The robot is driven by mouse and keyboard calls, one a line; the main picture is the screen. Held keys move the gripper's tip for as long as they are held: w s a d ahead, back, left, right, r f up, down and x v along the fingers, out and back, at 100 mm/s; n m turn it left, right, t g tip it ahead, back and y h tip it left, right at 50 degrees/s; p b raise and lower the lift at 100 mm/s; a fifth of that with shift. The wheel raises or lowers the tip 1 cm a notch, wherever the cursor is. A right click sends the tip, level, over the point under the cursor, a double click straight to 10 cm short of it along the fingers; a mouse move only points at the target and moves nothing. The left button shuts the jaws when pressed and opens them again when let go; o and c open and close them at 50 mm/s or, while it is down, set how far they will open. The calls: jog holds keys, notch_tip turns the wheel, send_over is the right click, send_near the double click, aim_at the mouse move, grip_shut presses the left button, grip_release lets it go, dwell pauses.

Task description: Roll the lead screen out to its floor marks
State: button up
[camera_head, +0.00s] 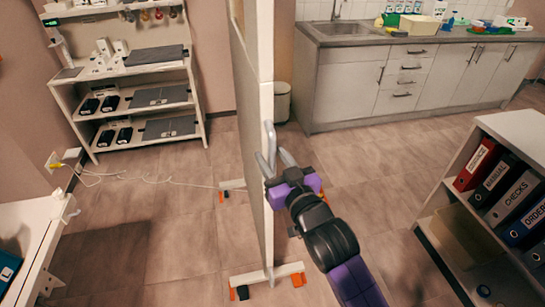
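The lead screen (250,110) is a tall pale panel seen nearly edge-on in the middle of the view. It stands upright on two wheeled crossfeet with orange parts, the near foot (267,276) and the far foot (232,185). A grey upright handle (270,140) is on its near edge. My gripper (276,162), on my purple and black arm, is at the handle's lower part. Its two grey fingers look spread to either side of the handle, with a gap at the right one. Contact is unclear. I cannot make out any floor marks.
A white cable (150,180) runs across the floor from the left wall to the far foot. Shelving (135,125) stands back left, a bench (35,245) front left, a binder shelf (450,200) right. A bin (282,100) and sink counter (335,90) are behind. Floor right of the screen is open.

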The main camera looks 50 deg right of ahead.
jog(key=b+v, duration=0.1)
jog(key=v, duration=0.6)
jog(key=shift+s+b, duration=0.4)
jog(key=shift+a+r, duration=0.1)
jog(key=shift+a, duration=0.1)
